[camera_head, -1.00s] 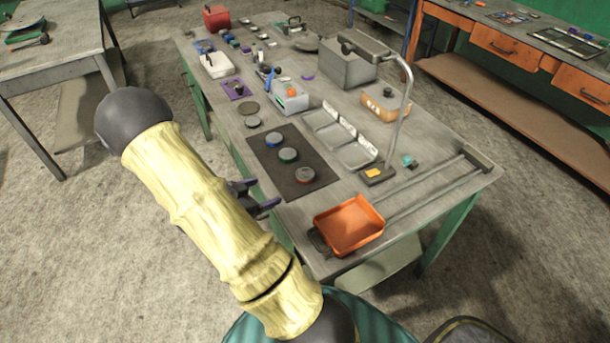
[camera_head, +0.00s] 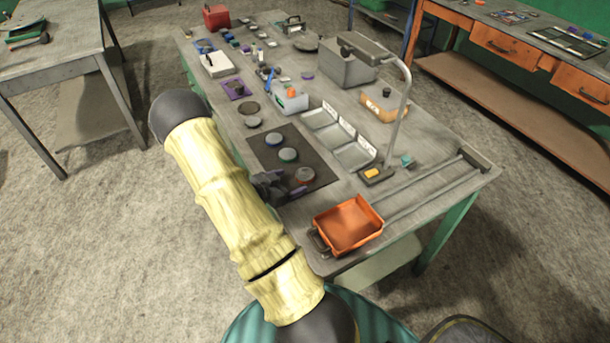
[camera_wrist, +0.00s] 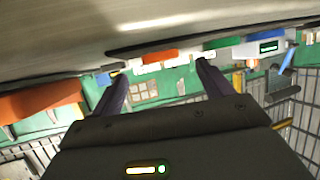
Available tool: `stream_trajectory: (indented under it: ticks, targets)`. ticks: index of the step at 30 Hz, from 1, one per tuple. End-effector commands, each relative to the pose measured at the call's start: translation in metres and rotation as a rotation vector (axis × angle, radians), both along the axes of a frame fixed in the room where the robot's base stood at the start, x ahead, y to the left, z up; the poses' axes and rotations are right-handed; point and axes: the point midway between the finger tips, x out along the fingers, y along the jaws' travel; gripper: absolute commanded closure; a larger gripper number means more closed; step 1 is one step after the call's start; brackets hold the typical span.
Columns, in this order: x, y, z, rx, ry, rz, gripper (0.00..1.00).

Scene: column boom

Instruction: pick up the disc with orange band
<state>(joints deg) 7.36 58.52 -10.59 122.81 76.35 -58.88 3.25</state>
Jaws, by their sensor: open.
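The disc with the orange band (camera_head: 305,174) lies flat on the dark mat (camera_head: 316,159), at the mat's near end. Its grey top and reddish-orange rim show in the head view. My gripper (camera_head: 287,187) is just left of it, low over the mat's near-left edge. In the wrist view my gripper (camera_wrist: 160,74) is open, with nothing between its dark fingers. An orange strip that looks like this disc's rim (camera_wrist: 160,56) shows ahead, between the fingertips. I cannot tell the exact gap. A green-banded disc (camera_head: 288,154) and a blue-banded disc (camera_head: 274,139) lie farther along the mat.
An orange tray (camera_head: 348,228) stands at the table's near end. A grey compartment tray (camera_head: 355,156) and a lamp with a bent post (camera_head: 400,110) stand right of the mat. Two rails (camera_head: 425,195) run along the near right. Several items crowd the far end.

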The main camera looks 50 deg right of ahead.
Motion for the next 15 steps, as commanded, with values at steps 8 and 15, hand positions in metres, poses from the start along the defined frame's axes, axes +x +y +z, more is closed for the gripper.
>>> stream_trajectory:
  ticks: [8,15]
  targets:
    - [-0.003,-0.03,-0.002,-0.001,0.001,-0.01,0.21]
    - [-0.002,-0.053,-0.013,-0.001,0.0,-0.006,0.21]
